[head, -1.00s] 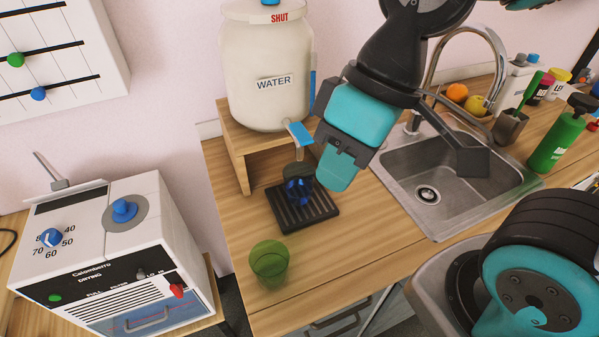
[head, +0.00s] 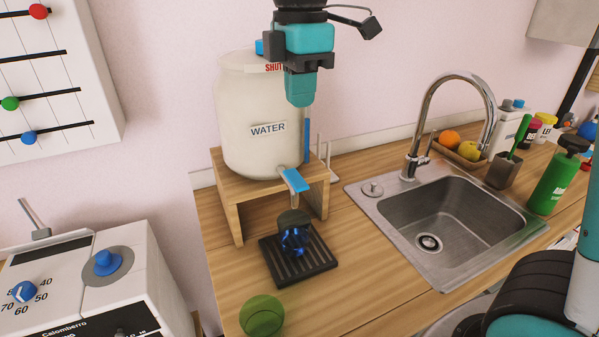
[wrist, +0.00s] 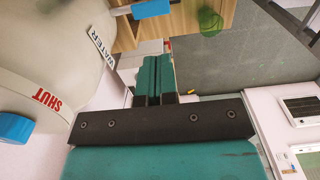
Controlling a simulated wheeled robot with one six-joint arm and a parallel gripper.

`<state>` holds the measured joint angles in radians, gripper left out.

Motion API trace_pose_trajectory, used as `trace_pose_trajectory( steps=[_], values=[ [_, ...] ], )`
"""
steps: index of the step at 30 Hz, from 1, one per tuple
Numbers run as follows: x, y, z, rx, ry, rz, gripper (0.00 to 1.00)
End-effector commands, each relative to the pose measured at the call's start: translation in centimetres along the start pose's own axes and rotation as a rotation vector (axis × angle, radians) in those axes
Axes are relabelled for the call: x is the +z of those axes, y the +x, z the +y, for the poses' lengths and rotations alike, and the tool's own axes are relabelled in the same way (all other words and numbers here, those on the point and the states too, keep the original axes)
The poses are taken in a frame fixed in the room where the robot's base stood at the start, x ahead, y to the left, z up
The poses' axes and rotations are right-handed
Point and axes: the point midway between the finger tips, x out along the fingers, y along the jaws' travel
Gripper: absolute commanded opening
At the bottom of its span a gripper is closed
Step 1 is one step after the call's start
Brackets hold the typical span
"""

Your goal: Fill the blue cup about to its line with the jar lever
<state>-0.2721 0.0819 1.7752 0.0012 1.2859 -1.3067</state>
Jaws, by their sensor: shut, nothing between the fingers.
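The dark blue see-through cup (head: 293,243) stands on a black slatted drip tray (head: 304,268). The spout comes down above it, and a dark round piece covers its top. I cannot make out its line or water level. The white jar (head: 238,100), labelled WATER, stands on a wooden stand (head: 236,200). Its blue lever (head: 294,180) slopes out at the front; it also shows in the wrist view (wrist: 150,9). My gripper (head: 300,104) is shut and empty, pointing down beside the jar's upper right, well above the lever. It also shows in the wrist view (wrist: 153,62).
A blue knob (wrist: 14,127) and a red SHUT sign (wrist: 46,100) are at the jar's top. A sink (head: 450,215) with a tall tap lies right, a white drying machine (head: 160,285) left.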

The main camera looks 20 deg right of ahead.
Motion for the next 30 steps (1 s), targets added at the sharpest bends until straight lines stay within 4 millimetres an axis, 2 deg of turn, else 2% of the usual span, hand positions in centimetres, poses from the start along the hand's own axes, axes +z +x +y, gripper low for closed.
trace_pose_trajectory(
  steps=[7,11,24,30],
  values=[
    [0.0,0.2,0.0,0.0,0.001,0.0,0.0],
    [0.0,1.3,-0.1,-0.003,0.001,0.0,0.0],
    [0.0,10.1,-0.1,-0.005,0.002,-0.001,0.0],
    [0.0,12.9,-0.1,-0.003,0.002,0.0,0.0]
  ],
)
